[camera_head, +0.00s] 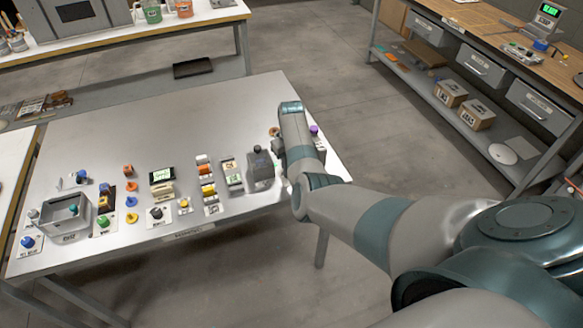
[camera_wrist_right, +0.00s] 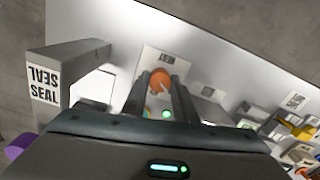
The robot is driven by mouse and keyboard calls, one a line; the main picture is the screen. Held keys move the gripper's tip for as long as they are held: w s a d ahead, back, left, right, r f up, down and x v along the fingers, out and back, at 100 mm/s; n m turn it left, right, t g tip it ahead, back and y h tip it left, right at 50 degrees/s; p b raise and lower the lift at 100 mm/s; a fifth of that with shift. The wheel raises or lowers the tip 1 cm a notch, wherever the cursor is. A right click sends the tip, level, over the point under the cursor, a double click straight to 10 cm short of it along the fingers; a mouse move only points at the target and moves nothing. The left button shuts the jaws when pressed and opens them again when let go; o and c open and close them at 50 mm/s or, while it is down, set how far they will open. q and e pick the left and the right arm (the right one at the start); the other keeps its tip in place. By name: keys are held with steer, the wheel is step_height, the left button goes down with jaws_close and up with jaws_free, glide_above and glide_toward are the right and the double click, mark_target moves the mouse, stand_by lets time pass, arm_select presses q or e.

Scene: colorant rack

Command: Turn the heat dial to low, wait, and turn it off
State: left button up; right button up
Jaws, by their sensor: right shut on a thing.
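The heat dial appears to be the orange round knob (camera_wrist_right: 161,76) with a pale pointer mark, on a white labelled plate (camera_wrist_right: 150,62) in the right wrist view. My right gripper (camera_wrist_right: 163,84) is shut on the knob, with one dark finger at each side. A small green light (camera_wrist_right: 166,114) shows between the fingers below the knob. The plate's lettering is too small to read. In the head view my right arm hides the gripper and most of the dial's surroundings. My left gripper is in neither view.
A grey box marked SEAL (camera_wrist_right: 45,85) stands left of the gripper in the wrist view, and a purple knob (camera_wrist_right: 20,145) is near it. The metal table (camera_head: 130,120) carries several knobs and switches along its front edge. Its back left is clear.

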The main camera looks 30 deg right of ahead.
steer(key=o, duration=1.1)
steer(key=shift+c, duration=0.2)
steer(key=shift+r, duration=0.1)
step_height(320, 180, up, 17)
steer(key=b, duration=0.1)
steer(key=shift+r, duration=0.2)
steer(key=shift+f, duration=0.15)
